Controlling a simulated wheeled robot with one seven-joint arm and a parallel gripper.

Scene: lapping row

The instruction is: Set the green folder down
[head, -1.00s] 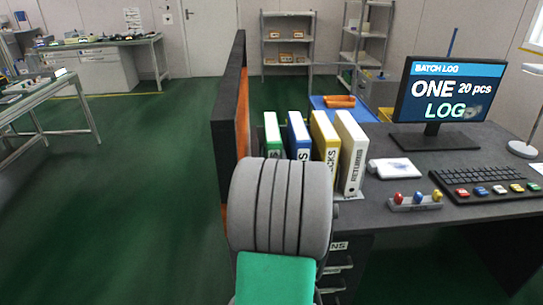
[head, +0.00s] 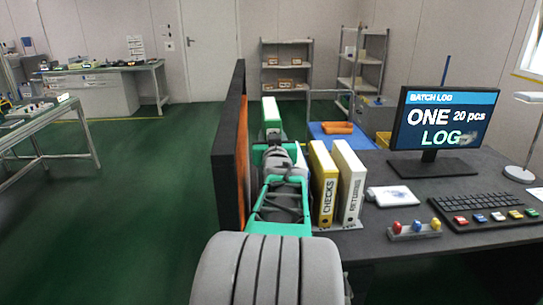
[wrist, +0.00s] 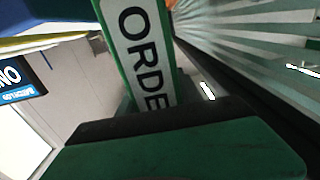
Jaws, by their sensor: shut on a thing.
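The green folder (head: 270,110) is in my gripper (head: 272,138), its top standing higher than the other folders in the head view. In the wrist view its white spine (wrist: 140,50) with the letters "ORDE" fills the upper middle, close against a dark finger (wrist: 180,150). My gripper is shut on it. My own arm hides the folder's lower part in the head view, so I cannot tell whether its bottom touches anything.
A black and orange partition (head: 232,150) stands close on the left. A yellow folder (head: 322,185) and a white folder (head: 347,185) stand upright on the desk (head: 400,225) at right. A monitor (head: 445,120), keyboard (head: 485,210) and button box (head: 412,231) lie farther right.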

